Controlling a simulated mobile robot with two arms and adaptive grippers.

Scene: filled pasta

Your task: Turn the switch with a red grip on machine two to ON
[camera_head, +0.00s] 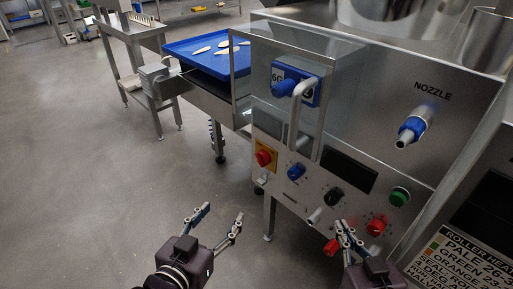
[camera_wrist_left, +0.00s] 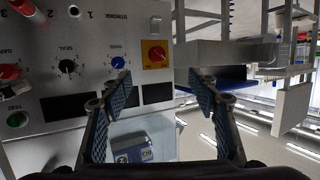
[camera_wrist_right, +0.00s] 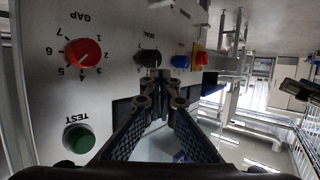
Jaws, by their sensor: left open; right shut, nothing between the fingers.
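A red switch grip on a yellow plate (camera_head: 264,157) is at the left end of the machine's front panel. It also shows in the left wrist view (camera_wrist_left: 156,54) and, small, in the right wrist view (camera_wrist_right: 200,58). Its ON/OFF marks are too small to read, and I cannot read a machine number. My left gripper (camera_head: 220,217) is open and empty, left of the panel and apart from the switch. My right gripper (camera_head: 346,229) is shut and empty before the panel's lower right part.
The panel also has a blue knob (camera_head: 296,171), a black knob (camera_head: 333,197), a red GAP knob (camera_wrist_right: 83,53) and a green TEST button (camera_wrist_right: 79,138). A red-tipped part (camera_head: 331,246) is close beside my right gripper. A blue tray (camera_head: 183,48) stands behind; floor at left is clear.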

